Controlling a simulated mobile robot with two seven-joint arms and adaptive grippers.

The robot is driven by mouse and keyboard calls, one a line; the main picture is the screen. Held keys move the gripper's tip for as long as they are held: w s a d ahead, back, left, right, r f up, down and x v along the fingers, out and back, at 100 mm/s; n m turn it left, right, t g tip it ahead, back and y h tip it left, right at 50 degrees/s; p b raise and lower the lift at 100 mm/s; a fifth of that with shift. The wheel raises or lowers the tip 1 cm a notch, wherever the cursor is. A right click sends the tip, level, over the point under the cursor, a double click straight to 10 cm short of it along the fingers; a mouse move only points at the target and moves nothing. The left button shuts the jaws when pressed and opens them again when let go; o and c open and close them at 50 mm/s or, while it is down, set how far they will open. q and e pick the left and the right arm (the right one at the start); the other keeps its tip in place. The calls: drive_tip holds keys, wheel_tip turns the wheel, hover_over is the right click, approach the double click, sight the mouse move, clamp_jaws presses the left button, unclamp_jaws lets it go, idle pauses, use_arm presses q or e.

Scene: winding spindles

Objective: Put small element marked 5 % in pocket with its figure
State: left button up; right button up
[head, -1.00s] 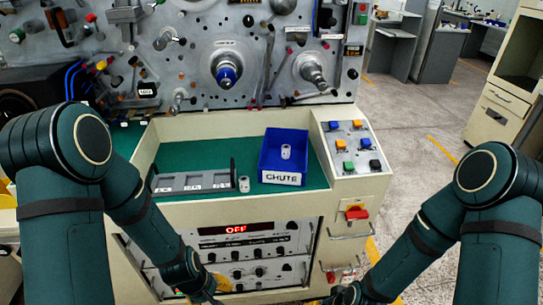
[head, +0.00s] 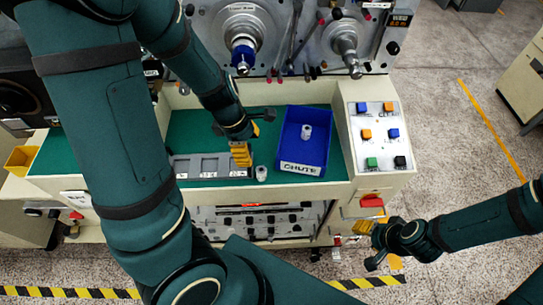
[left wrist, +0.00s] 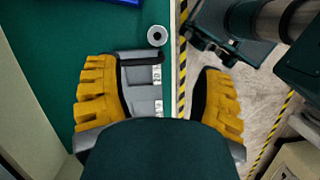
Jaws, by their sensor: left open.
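A small pale cylindrical element (head: 261,173) stands on the green mat just right of the grey pocket tray (head: 208,168). It also shows in the left wrist view as a ring with a dark hole (left wrist: 156,37), past the tray's end. Another similar element (head: 306,131) stands in the blue CHUTE bin. No marking is readable on either. The tray's pockets carry white labels (left wrist: 157,75) too small to read surely. My left gripper (head: 241,155) is open and empty above the tray's right end, its yellow fingers spread. My right gripper (head: 385,245) is low at the right; its opening is unclear.
The blue bin (head: 287,150) stands right of the loose element, close to it. A button panel (head: 376,136) lies farther right. Machine spindles (head: 243,57) rise behind the mat. The green mat (head: 190,125) is bare behind the tray.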

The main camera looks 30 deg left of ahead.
sight(261, 170)
use_arm(q)
drive_tip(key=b+x, duration=0.1)
drive_tip(key=x, duration=0.6)
drive_tip(key=shift+d+f, duration=0.1)
drive_tip(key=shift+f, duration=0.2)
drive_tip(key=shift+a+b+x, duration=0.1)
drive_tip(key=shift+b+x, duration=0.4)
drive_tip(key=shift+x, duration=1)
drive_tip(key=shift+a+b+x, duration=0.15)
drive_tip(key=shift+b+x, duration=0.3)
drive_tip(key=shift+x, duration=1.1)
drive_tip(key=shift+w, duration=0.2)
drive_tip(key=shift+r, duration=0.1)
clamp_jaws()
